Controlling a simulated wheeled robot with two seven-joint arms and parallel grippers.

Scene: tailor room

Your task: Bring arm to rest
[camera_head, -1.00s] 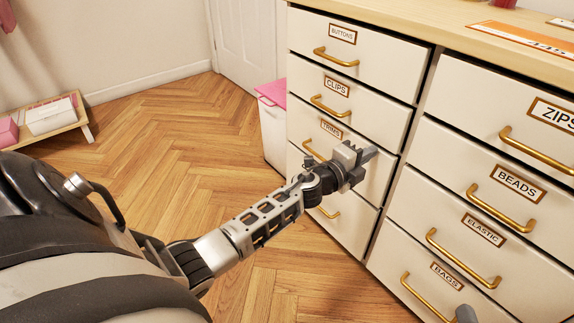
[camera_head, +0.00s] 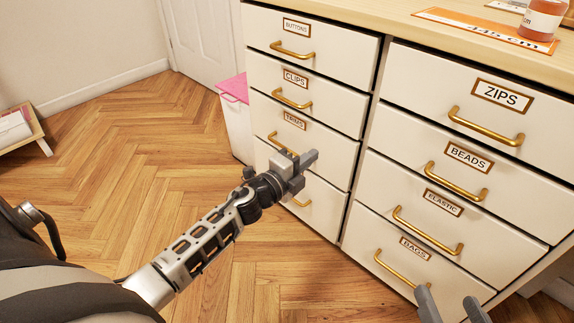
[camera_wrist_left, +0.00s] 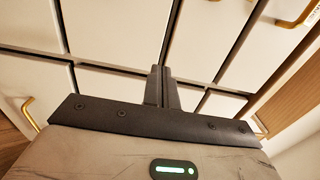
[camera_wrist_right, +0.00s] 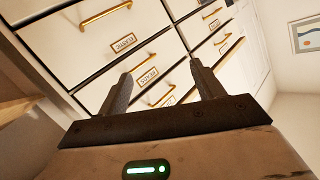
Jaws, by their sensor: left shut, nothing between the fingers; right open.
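My left arm comes in from the left in the head view. Its gripper (camera_head: 305,167) is in front of the drawers below the TRIMS label, and partly covers the drawer front there. The left wrist view shows its two fingers (camera_wrist_left: 162,88) pressed together with nothing between them. My right gripper (camera_head: 452,308) shows only its fingertips at the bottom edge of the head view, in front of the BAGS drawer (camera_head: 400,262). In the right wrist view its fingers (camera_wrist_right: 162,85) stand apart and empty, facing drawer fronts. The rest of the right arm is out of the head view.
A cream drawer cabinet (camera_head: 352,140) with brass handles fills the right side; its drawers look shut.

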